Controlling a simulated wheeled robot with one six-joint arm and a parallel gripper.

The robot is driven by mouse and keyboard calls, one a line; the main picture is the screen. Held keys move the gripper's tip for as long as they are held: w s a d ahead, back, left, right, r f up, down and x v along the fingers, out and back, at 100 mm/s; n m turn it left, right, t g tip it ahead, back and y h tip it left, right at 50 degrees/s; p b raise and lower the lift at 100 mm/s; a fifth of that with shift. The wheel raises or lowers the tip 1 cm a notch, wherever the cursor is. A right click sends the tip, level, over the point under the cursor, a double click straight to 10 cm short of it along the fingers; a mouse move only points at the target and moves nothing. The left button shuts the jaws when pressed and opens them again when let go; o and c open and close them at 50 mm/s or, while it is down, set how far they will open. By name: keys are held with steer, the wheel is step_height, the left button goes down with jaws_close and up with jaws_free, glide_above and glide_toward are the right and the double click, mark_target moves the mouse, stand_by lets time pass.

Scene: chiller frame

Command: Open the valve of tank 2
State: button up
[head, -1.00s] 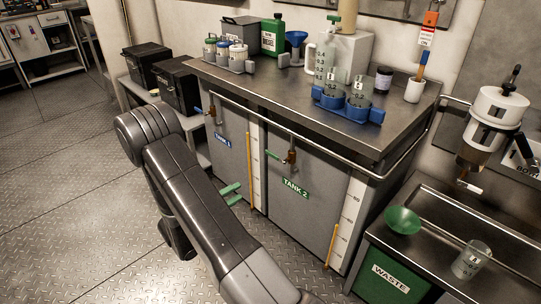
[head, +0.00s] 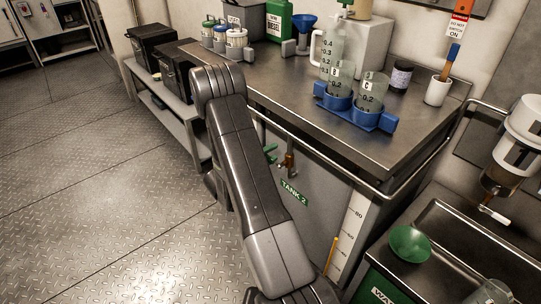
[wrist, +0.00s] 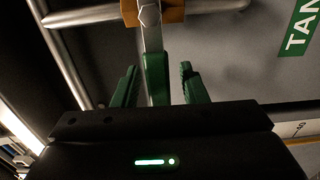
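The tank 2 valve (head: 289,163) is a brass fitting on the grey tank front, above the green TANK 2 label (head: 294,193). In the wrist view the brass valve body (wrist: 158,12) is at the top, and its green lever (wrist: 156,78) points down toward my gripper. My gripper (wrist: 157,84) is open, with one green finger on each side of the lever. I see a gap on both sides, so neither finger appears to touch it. In the head view my arm hides most of the gripper; only small green parts show beside the valve.
A steel rail (head: 330,163) runs along the bench front above the valve. Blue holder with beakers (head: 357,118) stands on the bench top. The waste bin with a green funnel (head: 409,243) is at the right. Open floor lies at the left.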

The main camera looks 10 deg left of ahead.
steer(key=shift+w+d, duration=0.1)
jaws_close()
steer(key=shift+f, duration=0.2)
steer(key=f+n+b, duration=0.1)
steer(key=n, duration=0.1)
steer(key=f+n+b, duration=0.1)
steer(key=shift+d+n, duration=0.1)
steer(key=shift+n, duration=0.3)
steer(key=s+d+f+n+p, duration=0.1)
steer(key=s+d+f+n, duration=0.3)
steer(key=n, duration=1.1)
steer(key=shift+d, duration=0.55)
steer(key=shift+s+d+f, duration=0.1)
steer(key=shift+s, duration=0.1)
